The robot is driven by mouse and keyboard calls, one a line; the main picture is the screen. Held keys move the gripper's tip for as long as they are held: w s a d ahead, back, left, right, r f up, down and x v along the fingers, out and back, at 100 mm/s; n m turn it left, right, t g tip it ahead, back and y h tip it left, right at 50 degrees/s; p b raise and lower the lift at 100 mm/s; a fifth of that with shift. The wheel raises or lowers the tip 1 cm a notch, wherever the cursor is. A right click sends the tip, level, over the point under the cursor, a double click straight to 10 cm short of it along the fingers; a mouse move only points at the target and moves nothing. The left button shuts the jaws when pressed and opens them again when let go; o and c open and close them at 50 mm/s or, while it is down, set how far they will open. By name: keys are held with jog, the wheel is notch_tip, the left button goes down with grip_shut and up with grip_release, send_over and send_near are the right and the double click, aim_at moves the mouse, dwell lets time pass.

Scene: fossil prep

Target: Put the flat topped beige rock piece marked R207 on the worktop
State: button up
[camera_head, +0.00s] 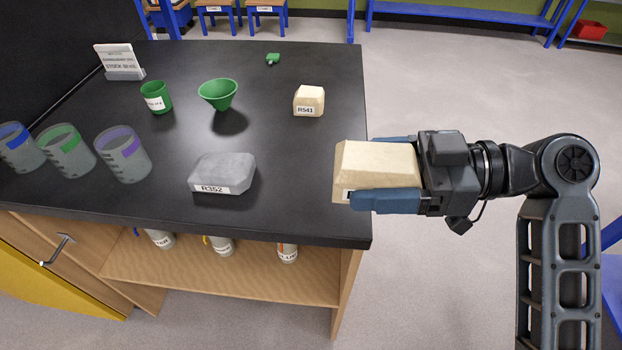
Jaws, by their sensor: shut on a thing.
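My gripper (390,173) has its blue fingers shut on a flat topped beige rock piece (375,162). The held rock is roughly level, at the right edge of the black worktop (290,215), with the picture showing it mostly beyond that edge. A bit of its white label shows at the lower left, but the marking is hidden by the finger and cannot be read. How high it is above the worktop I cannot tell exactly.
On the worktop stand a grey rock R352 (222,172), a smaller beige rock R541 (309,100), a green funnel (218,94), a green cup (156,97), several grey cups (123,154) and a sign (119,61). Bare worktop lies between R352, R541 and the right edge.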

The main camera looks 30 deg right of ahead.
jog(key=p, duration=0.1)
send_over(313, 185)
notch_tip(313, 185, down, 7)
jog(key=shift+f, duration=1.75)
jog(key=shift+f, duration=0.2)
jog(key=o, duration=1.7)
